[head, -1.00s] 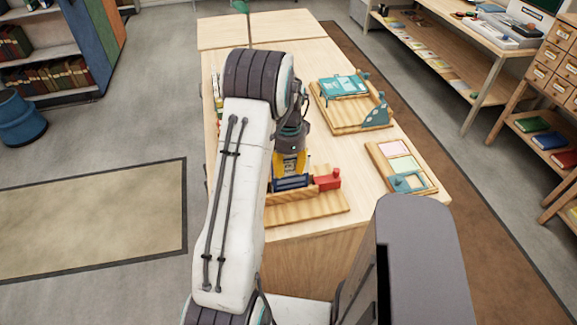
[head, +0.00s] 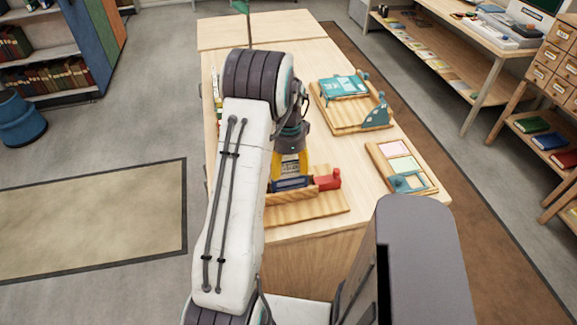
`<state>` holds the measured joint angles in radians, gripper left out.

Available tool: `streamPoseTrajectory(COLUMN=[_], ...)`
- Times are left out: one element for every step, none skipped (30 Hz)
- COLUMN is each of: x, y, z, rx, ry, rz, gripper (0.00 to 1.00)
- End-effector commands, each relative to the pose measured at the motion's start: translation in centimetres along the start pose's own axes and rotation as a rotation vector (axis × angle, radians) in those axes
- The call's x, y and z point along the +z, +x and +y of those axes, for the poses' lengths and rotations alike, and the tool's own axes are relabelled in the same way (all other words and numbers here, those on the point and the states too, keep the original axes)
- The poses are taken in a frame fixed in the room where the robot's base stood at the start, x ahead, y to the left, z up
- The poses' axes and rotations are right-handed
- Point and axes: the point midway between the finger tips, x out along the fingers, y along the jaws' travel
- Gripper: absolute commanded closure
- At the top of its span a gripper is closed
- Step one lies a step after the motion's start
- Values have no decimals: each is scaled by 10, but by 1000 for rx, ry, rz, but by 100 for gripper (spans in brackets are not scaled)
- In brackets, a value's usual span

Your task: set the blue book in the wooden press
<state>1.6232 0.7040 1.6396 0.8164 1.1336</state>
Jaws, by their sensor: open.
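My gripper (head: 290,172), with yellow fingers, is open and points down just above and behind the book. My arm covers the left end of the press. I cannot tell whether the fingers touch the book.
A tray of coloured cards (head: 402,165) lies at right. Several small items stand at the table's left edge. The table's middle is clear.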

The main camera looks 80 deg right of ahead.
Motion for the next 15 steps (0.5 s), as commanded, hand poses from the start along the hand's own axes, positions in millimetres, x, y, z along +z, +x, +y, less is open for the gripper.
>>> streamPoseTrajectory(x=[0,0,0,0,0,0,0,0,0,0,0,0,0,0,0], y=[1,1,0,-2,-3,-6,-9,-12,-18,-22,-27,-34,-39,-45,-52], z=[0,0,0,0,0,0,0,0,0,0,0,-1,-1,-1,-1], rx=[2,2,2,1,1,0,0,-1,-1,-3,-3,-4,-4,-4,-4], ry=[0,0,0,0,0,0,0,0,0,0,0,0,0,0,0], rz=[-1,-1,-1,-1,0,0,0,1,1,1,1,2,2,2,2], gripper=[34,34,34,34,34,34,34,34,34,34,34,34,34,34,34])
